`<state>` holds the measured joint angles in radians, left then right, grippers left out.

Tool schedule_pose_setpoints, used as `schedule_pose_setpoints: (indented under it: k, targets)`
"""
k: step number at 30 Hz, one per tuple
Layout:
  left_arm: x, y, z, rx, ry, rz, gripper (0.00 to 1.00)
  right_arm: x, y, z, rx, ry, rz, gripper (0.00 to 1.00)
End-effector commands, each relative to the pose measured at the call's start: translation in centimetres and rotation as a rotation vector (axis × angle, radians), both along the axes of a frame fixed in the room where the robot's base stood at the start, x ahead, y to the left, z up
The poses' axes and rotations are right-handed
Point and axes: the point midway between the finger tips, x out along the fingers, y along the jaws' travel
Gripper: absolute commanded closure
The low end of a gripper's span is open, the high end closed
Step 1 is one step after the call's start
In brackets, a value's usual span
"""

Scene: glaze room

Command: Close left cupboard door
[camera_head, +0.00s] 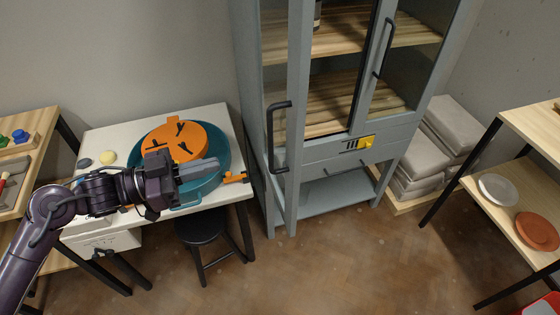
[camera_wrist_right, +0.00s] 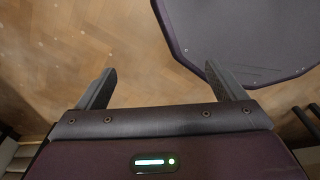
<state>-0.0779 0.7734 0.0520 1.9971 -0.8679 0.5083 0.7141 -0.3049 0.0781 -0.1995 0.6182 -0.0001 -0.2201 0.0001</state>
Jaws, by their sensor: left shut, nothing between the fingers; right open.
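The grey-blue cupboard (camera_head: 340,150) stands at the back centre in the head view. Its left door (camera_head: 299,100) stands open, swung out toward me, with its black handle (camera_head: 272,140) on the face turned left. Wooden shelves show through the opening. The right door (camera_head: 384,85), with its own black handle (camera_head: 383,48), appears closed. My left gripper (camera_head: 214,168) is shut and empty, left of the open door and apart from its handle, above a teal basin. My right gripper (camera_wrist_right: 163,85) is open and empty over the floor in the right wrist view.
A white table (camera_head: 95,145) holds the teal basin (camera_head: 208,188) with an orange disc (camera_head: 178,140). A black stool (camera_head: 198,230) stands below. Grey stacked sacks (camera_head: 450,125) and a shelf unit (camera_head: 525,120) are at right. Floor before the cupboard is clear.

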Motion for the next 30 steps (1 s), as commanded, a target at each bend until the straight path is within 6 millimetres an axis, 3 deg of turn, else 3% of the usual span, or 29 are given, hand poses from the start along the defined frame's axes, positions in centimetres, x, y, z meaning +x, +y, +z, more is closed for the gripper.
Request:
schedule_pose_setpoints:
  k: [5,15,21,30]
  targets:
    - [-1.0,-1.4,1.2,0.004,-0.007,-0.05,1.0,-0.4,0.1,0.3,0.001,0.006,-0.001,0.1]
    - [1.1,-7.5,1.6,0.001,-0.008,-0.046,1.0,1.2,0.1,3.0,0.003,-0.016,-0.001,0.1]
    - [2.3,-11.2,1.5,0.003,-0.006,-0.046,1.0,0.9,0.1,4.5,0.001,-0.013,0.0,0.1]
    - [3.2,-13.9,1.1,0.006,-0.008,-0.044,1.0,0.5,-0.1,5.5,-0.001,-0.006,0.001,0.1]
